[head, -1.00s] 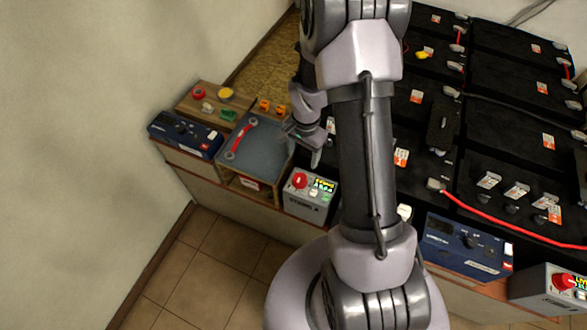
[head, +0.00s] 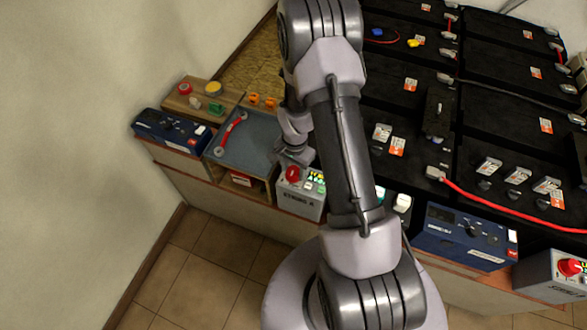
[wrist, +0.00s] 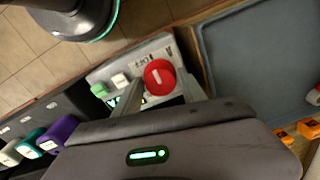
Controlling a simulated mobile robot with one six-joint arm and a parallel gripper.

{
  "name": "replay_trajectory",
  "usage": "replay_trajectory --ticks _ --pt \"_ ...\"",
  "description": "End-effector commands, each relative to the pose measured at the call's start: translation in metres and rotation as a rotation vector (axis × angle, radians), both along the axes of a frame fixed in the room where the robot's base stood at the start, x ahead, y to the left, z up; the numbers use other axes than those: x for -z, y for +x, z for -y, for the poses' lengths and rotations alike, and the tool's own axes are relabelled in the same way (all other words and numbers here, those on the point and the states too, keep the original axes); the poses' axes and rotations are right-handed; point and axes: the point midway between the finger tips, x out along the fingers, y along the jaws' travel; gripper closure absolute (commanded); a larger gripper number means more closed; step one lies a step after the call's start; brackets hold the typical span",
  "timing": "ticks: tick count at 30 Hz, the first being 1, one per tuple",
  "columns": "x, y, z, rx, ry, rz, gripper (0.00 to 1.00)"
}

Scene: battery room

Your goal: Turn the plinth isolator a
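The plinth isolator a is a grey box (head: 300,200) marked "STRING A" on the front of the bench, with a red round knob (head: 293,174) on top. In the wrist view the red knob (wrist: 159,77) carries a short white mark, with white and green buttons on the box beside it. My gripper (head: 294,158) is just above and behind the knob in the head view. In the wrist view my gripper (wrist: 160,92) shows two fingers apart, one on each side of the knob. I cannot tell whether they touch it. The box's display is partly hidden by the gripper.
A blue-grey tray (head: 255,143) with a red cable link lies left of the box, beside a blue instrument (head: 172,130). Black batteries (head: 510,60) fill the right. A second grey box (head: 550,285) with a red knob stands at far right.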

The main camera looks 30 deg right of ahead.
Motion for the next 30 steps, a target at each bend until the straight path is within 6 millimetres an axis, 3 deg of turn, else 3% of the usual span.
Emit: replay_trajectory --ticks 1,6,7,17,30 --pt "-0.0001 0.0 0.0 0.0 0.0 0.0 0.64" --pt "-0.0001 -0.0001 0.0 0.0 0.0 0.0 0.97" --pt "0.0 -0.0002 0.0 0.0 0.0 0.0 0.98" --pt "0.0004 -0.0002 0.0 -0.068 0.001 -0.001 0.98" --pt "0.0006 0.0002 0.0005 -0.437 0.001 -0.001 0.98"
